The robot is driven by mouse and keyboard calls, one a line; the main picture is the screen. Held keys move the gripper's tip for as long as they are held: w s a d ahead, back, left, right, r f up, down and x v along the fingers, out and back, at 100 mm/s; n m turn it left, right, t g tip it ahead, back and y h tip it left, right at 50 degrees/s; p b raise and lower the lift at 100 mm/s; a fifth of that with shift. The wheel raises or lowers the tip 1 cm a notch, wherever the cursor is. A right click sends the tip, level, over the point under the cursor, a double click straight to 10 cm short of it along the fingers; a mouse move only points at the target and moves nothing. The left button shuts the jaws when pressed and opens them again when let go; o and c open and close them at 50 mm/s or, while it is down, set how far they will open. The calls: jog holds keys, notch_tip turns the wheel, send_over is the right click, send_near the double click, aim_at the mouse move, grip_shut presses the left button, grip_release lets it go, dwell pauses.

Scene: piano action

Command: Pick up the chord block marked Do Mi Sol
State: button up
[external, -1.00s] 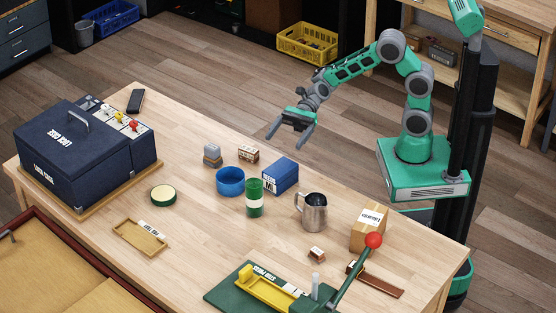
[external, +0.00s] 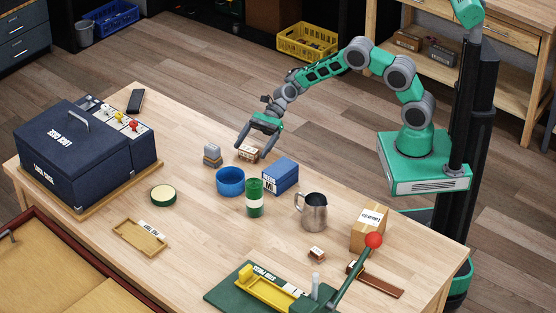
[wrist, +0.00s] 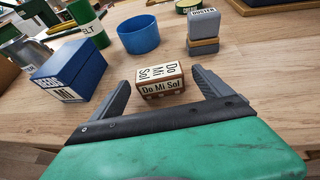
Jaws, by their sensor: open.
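The chord block (wrist: 160,82) is a small brown block with cream labels reading Do Mi Sol on its top and front. It sits on the wooden table (wrist: 255,110). In the external view the block (external: 248,154) is near the table's far edge. My gripper (external: 256,147) is open above and around it. In the wrist view the block lies between the two fingers of my gripper (wrist: 158,85), toward their tips, with gaps on both sides. I cannot tell how high the fingertips are above the table.
A blue box (wrist: 75,70) stands left of the block, with a blue cup (wrist: 138,36) behind it. A grey-and-wood duster (wrist: 203,30) stands behind right.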

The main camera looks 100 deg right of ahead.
jog(key=shift+x, duration=1.15)
jog(key=shift+c, duration=0.6)
jog(key=c, duration=1.3)
